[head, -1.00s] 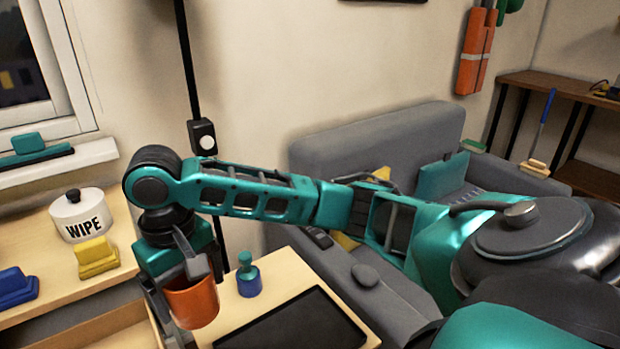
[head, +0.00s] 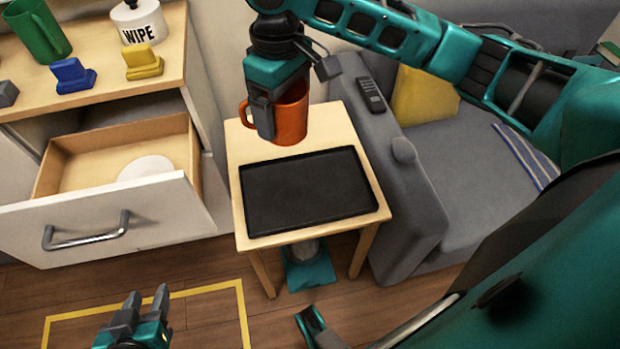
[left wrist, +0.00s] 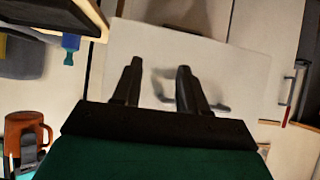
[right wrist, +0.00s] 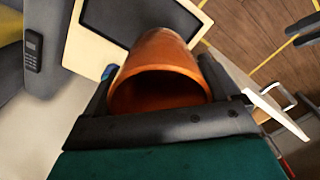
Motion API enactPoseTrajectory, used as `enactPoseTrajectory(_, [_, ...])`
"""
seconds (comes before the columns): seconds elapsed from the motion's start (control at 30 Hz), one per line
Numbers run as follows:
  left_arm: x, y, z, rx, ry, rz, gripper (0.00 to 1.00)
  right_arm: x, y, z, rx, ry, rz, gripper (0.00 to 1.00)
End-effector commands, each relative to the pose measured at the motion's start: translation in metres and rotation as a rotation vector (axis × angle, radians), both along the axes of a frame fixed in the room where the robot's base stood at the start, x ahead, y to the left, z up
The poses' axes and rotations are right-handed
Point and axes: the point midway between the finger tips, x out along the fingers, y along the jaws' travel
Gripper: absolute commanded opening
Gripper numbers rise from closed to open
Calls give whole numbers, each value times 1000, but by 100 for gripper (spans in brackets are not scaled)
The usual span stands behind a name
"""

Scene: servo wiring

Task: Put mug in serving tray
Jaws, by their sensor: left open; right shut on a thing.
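An orange mug (head: 291,115) is upright above the back of the small wooden table, just behind the tray in the head view. My right gripper (head: 264,118) is shut on the mug. The right wrist view shows the mug's open mouth (right wrist: 158,92) between the fingers. The black serving tray (head: 310,195) lies flat and empty on the table; part of it shows behind the mug in the right wrist view (right wrist: 112,18). My left gripper (head: 146,304) is open and empty, low over the floor in front of the drawer. The mug (left wrist: 22,128) also shows in the left wrist view.
A white cabinet's open drawer (head: 120,222) stands left of the table, with a white round thing inside. A grey sofa (head: 440,165) borders the table's right. A blue-and-green object (right wrist: 110,70) is beside the mug in the right wrist view, hidden in the head view.

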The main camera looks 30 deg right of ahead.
Motion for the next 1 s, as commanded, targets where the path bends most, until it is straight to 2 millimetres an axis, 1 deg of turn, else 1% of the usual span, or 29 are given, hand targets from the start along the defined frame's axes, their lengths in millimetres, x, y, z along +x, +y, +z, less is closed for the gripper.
enactPoseTrajectory(0.03, [0,-1,-6,-1,0,0,43,4,5,-7,2,-2,107,47])
enactPoseTrajectory(0.4, [4,-3,-23,-7,-5,-5,43,29,29,-36,6,-11,956,47])
enactPoseTrajectory(0.5, [6,-4,-25,-8,-8,-5,43,35,35,-42,5,-14,1166,47])
enactPoseTrajectory(0.6, [7,-5,-26,-10,-13,-7,43,40,39,-48,1,-14,1339,47])
enactPoseTrajectory(0.7, [8,-6,-26,-13,-17,-8,43,43,42,-50,-1,-16,1467,47])
enactPoseTrajectory(0.87, [8,-6,-29,-13,-14,-9,43,46,44,-56,-4,-15,1570,47])
enactPoseTrajectory(0.97, [8,-6,-35,-13,-14,-10,43,46,44,-71,-4,-13,1585,47])
enactPoseTrajectory(1.0, [7,-6,-38,-13,-13,-10,43,46,44,-80,-3,-13,1586,47])
